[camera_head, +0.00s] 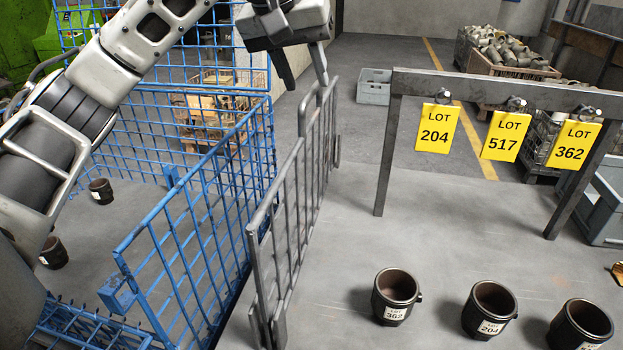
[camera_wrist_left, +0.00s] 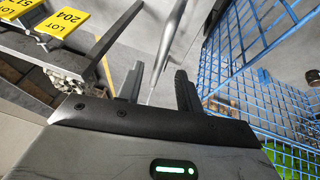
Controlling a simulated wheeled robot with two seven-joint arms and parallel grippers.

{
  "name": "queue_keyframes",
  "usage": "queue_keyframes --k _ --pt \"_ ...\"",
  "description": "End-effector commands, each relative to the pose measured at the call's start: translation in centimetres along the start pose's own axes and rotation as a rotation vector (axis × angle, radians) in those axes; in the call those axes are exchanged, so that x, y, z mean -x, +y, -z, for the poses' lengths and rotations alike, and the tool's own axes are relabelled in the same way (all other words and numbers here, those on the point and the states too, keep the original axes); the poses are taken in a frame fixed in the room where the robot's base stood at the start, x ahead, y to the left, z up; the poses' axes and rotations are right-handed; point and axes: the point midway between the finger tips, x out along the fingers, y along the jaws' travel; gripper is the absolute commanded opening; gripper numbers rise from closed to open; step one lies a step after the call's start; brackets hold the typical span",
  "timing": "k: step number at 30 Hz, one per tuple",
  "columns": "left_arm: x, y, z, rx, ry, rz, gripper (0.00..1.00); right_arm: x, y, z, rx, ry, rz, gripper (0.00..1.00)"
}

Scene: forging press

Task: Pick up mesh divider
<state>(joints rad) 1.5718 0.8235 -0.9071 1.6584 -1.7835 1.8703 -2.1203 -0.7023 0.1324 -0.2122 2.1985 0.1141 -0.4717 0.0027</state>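The mesh divider (camera_head: 289,222) is a grey metal barred panel standing upright beside a blue wire cage, with a raised loop handle (camera_head: 303,118) at its far end. My left gripper (camera_head: 303,78) is above that far end, fingers pointing down and apart. In the left wrist view the open fingers (camera_wrist_left: 159,88) have a grey bar of the divider (camera_wrist_left: 171,45) showing between them. I cannot tell whether either finger touches it. My right gripper is not in view.
The blue wire cage (camera_head: 195,235) stands close left of the divider. Three black cups with lot labels, one being a cup (camera_head: 397,296), stand at right. A grey frame (camera_head: 388,150) holds yellow lot tags. Two dark cups (camera_head: 101,191) (camera_head: 54,252) stand at left.

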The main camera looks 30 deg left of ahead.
Motion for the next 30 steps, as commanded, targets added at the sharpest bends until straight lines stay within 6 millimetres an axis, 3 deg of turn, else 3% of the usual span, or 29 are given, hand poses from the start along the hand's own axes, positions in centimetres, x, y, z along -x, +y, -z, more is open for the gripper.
queue_keyframes --k 3,9,30 --pt "-2.1 0.1 -0.3 -0.001 -0.006 0.002 0.36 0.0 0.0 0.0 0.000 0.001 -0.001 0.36" --pt "-4.1 0.2 -0.2 -0.001 -0.003 0.000 0.36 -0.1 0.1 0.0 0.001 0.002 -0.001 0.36" --pt "-4.6 0.1 -0.4 0.000 -0.003 0.001 0.36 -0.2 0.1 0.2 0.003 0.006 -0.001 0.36"
